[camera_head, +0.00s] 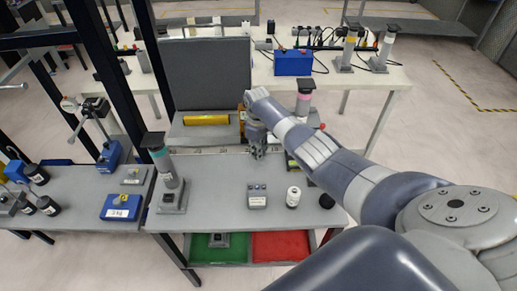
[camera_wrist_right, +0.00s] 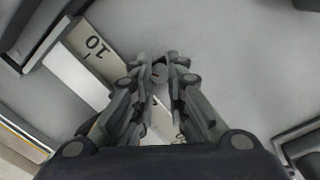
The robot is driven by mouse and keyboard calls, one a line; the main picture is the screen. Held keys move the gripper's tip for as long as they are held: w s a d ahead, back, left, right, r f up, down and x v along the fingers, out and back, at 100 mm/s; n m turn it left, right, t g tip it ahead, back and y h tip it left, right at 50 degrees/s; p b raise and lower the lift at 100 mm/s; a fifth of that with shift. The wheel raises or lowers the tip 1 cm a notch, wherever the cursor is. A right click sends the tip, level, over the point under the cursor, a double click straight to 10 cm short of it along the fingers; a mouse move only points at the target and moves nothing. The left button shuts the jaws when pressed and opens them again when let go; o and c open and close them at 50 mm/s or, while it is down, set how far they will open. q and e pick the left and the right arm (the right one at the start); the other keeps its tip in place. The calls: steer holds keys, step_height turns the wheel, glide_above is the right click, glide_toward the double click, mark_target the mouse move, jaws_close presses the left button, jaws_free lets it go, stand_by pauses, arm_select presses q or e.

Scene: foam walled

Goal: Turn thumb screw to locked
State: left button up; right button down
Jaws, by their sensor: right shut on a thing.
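My right gripper (camera_head: 258,152) points down over the grey workbench near the foot of the raised dark panel. In the right wrist view my right gripper (camera_wrist_right: 162,68) has its fingertips close together around a small round grey thing, which looks like the thumb screw (camera_wrist_right: 159,73). Most of the screw is hidden by the fingers, so I cannot tell its turn position. A light strip (camera_wrist_right: 85,50) printed with "10" runs under the fingers. My left gripper is not in view.
On the workbench (camera_head: 225,215) stand a teal-banded post (camera_head: 162,165), a small grey box (camera_head: 257,197) and a white cylinder (camera_head: 293,197). A dark upright panel (camera_head: 205,75) is behind. Green and red trays (camera_head: 280,245) sit below. Dark frame posts stand at left.

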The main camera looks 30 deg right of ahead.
steer(key=m, duration=0.5)
steer(key=shift+m+p, duration=0.3)
steer(key=shift+p, duration=0.1)
steer(key=m, duration=0.6)
steer(key=shift+w, duration=0.1)
steer(key=shift+d+r+m, duration=0.1)
steer(key=shift+m, duration=0.3)
steer(key=c, duration=1.6)
jaws_free()
steer(key=shift+o, duration=0.2)
step_height(320, 180, up, 12)
